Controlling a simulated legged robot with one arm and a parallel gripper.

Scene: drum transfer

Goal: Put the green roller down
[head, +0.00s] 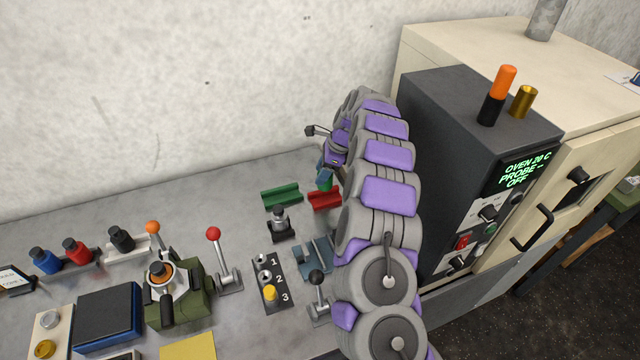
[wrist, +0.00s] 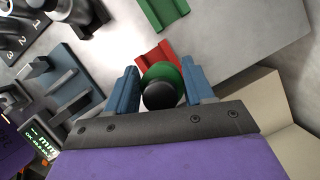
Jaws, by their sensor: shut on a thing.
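The green roller (wrist: 160,75) shows in the wrist view between the two blue fingers of my gripper (wrist: 162,88), with its black end toward the camera. My gripper is shut on it. In the head view a small part of the green roller (head: 325,184) shows beside my arm, which hides most of my gripper. A red cradle (head: 324,200) lies just below the roller in the head view, and it also shows beyond the roller in the wrist view (wrist: 153,53). A green cradle (head: 281,195) lies to its left, empty. I cannot tell whether the roller touches anything below.
A dark oven control box (head: 470,170) stands right of my arm. The bench behind the green cradle is clear.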

